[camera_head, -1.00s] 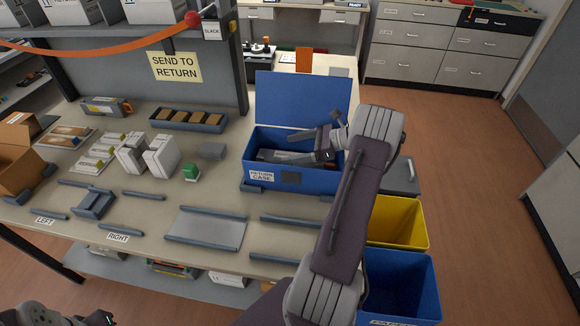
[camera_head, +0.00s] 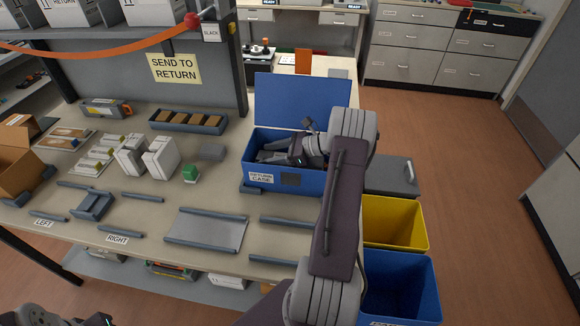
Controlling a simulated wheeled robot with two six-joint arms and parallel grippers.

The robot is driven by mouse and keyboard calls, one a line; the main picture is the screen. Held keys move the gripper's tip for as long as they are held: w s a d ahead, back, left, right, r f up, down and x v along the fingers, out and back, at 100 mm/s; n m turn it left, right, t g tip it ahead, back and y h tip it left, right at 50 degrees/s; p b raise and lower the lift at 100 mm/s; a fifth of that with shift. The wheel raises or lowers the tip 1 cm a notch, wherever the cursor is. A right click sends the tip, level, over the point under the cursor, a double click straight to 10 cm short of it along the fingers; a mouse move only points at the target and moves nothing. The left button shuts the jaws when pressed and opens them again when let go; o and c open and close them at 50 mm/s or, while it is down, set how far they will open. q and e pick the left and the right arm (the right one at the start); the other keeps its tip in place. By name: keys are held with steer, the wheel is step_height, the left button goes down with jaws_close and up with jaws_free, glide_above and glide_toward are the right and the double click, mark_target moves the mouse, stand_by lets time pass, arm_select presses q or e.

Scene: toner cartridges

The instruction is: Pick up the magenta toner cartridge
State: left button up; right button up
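No magenta colour shows on any cartridge I can see. The open blue return case (camera_head: 312,181) stands on the table with its lid raised at the back. My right gripper (camera_head: 272,152) reaches down into the case and points left. Its fingers lie low inside the case among dark shapes, and I cannot tell whether they are apart or hold anything. A dark cartridge inside the case is mostly hidden by the gripper and the front wall. Only a bit of my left gripper (camera_head: 100,320) shows at the bottom left edge.
A grey cartridge with an orange end (camera_head: 107,107) lies at the table's back left, beside a tray of brown blocks (camera_head: 188,122). Yellow (camera_head: 396,222) and blue bins (camera_head: 405,285) stand at right.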

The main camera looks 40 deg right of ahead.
jaws_close()
steer(key=shift+w+r, duration=0.1)
steer(key=shift+r, duration=0.05)
step_height(320, 180, up, 10)
steer(key=p, duration=0.1)
